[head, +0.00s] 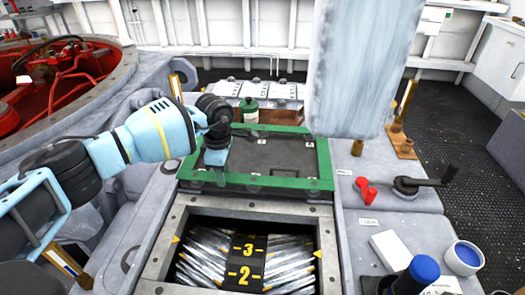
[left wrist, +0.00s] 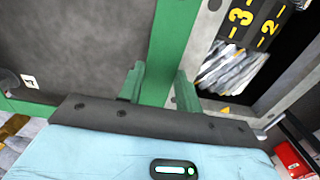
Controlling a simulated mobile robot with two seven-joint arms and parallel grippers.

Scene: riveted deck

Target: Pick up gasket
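The gasket (head: 285,183) is a green rectangular frame lying around a dark grey hatch lid (head: 275,155) on the deck. In the left wrist view a green strip of it (left wrist: 170,40) runs down between my fingers. My left gripper (head: 210,180) is over the gasket's front left part, pointing down. In the left wrist view my left gripper (left wrist: 159,88) has its two fingers apart, one on each side of the strip. Contact with the strip cannot be told. My right gripper is not in view.
An open hatch (head: 180,265) with yellow-numbered markings lies in front of the gasket. A green bottle (head: 249,110) stands behind it. A large pale shape blocks the upper right.

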